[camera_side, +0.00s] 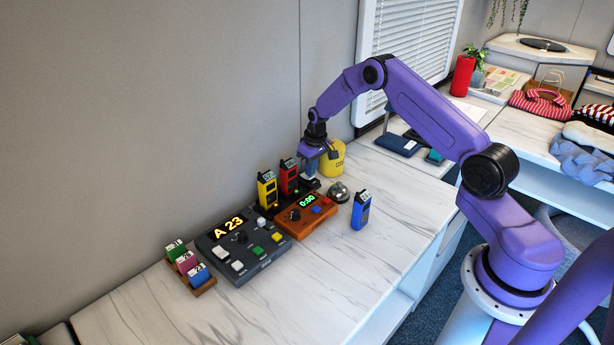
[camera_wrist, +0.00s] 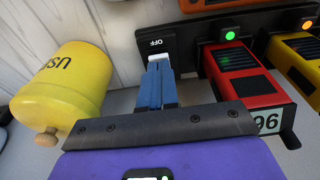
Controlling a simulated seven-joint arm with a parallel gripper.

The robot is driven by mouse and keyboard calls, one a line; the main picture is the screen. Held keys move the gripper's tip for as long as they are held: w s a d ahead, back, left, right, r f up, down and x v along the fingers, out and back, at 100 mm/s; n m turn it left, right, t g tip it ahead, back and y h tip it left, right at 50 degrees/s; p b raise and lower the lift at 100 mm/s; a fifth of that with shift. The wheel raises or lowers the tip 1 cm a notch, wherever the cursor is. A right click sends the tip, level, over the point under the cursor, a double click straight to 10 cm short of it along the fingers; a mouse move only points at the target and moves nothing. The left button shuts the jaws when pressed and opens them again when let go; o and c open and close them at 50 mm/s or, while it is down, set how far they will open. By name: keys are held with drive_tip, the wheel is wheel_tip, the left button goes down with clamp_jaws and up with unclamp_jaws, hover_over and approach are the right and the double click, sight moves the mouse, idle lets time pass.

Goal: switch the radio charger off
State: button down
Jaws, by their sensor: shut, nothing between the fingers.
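The black radio charger (camera_wrist: 195,20) runs along the top of the wrist view, with a white switch (camera_wrist: 158,57) and an upside-down "OFF" label (camera_wrist: 156,43) at its left end. A red radio (camera_wrist: 243,82) and a yellow radio (camera_wrist: 298,62) stand in it, with a lit green light by the red one and an orange light by the yellow one. In the side view the yellow radio (camera_side: 267,190) is left of the red radio (camera_side: 289,177). My gripper (camera_wrist: 161,68) is shut and empty, its blue fingertips at the switch; contact is unclear. The tips partly hide the switch.
A yellow tub (camera_wrist: 62,92) stands close beside my fingers. A silver bell (camera_side: 339,191), a blue radio (camera_side: 361,212) and an orange timer box (camera_side: 305,214) stand near the charger. A grey console (camera_side: 243,245) lies further left. The front counter is clear.

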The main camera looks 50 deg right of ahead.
drive_tip(key=shift+f, duration=0.35)
idle(0.3)
drive_tip(key=shift+r, duration=3.5)
drive_tip(key=s+a+r+n, duration=0.2)
drive_tip(key=s+a+r, duration=0.15)
drive_tip(key=a, duration=0.35)
drive_tip(key=s+a+r+n, duration=0.1)
drive_tip(key=s+a+r, duration=0.1)
drive_tip(key=a+r, duration=0.3)
drive_tip(key=s+a+r+n+g, duration=0.1)
drive_tip(key=s+a+r+n, duration=0.3)
drive_tip(key=s+a, duration=0.8)
drive_tip(key=s+d+r+n, duration=0.1)
drive_tip(key=s+r+n, duration=0.1)
drive_tip(key=s, duration=1.1)
drive_tip(key=s+d+r+n, duration=0.2)
drive_tip(key=s+n, duration=0.1)
drive_tip(key=s, duration=1.1)
drive_tip(key=shift+s+d+n+g, duration=0.2)
drive_tip(key=shift+s+n+g, duration=0.05)
drive_tip(key=shift+n+g, duration=0.05)
